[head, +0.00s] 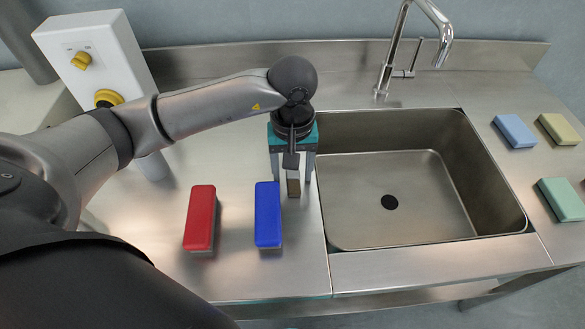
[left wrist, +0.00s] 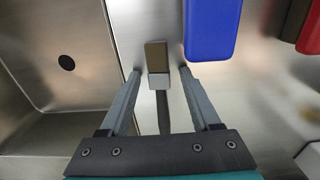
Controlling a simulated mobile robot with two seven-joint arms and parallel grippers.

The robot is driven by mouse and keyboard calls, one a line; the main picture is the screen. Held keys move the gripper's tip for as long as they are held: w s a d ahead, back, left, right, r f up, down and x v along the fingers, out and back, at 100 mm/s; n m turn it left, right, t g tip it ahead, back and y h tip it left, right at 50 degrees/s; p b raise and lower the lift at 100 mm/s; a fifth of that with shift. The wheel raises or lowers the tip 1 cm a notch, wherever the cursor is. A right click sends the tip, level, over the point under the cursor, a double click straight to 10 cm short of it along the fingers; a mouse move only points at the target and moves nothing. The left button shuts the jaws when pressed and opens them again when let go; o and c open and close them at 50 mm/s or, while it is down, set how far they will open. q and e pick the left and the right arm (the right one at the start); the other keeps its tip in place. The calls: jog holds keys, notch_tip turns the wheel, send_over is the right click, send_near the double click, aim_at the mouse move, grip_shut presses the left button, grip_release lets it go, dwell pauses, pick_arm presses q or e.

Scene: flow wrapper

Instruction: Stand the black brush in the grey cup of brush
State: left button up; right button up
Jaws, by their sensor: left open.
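My left gripper (head: 292,178) points down at the counter just left of the sink, its two fingers apart. Between the fingers is a small upright-looking piece with a tan-brown face and pale grey edge (head: 293,187). In the left wrist view this piece shows a brown part (left wrist: 156,54), a light grey block and a thin dark stem (left wrist: 163,112), with gaps to both fingers of the gripper (left wrist: 160,73). It may be the black brush; I cannot tell for sure. I cannot make out a grey cup. My right gripper is out of view.
A blue block (head: 268,214) lies close to the left of the gripper, and a red block (head: 200,217) further left. The sink (head: 400,190) opens on the right. Several pastel blocks (head: 514,131) lie beyond it. A white box with yellow knobs (head: 95,60) stands at back left.

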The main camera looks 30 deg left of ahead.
pick_arm(q)
jog(key=shift+r, duration=0.1)
jog(key=shift+r+p, duration=0.25)
jog(key=shift+p, duration=0.05)
notch_tip(320, 180, up, 12)
jog(key=shift+f+p, duration=0.2)
jog(key=shift+p, duration=0.25)
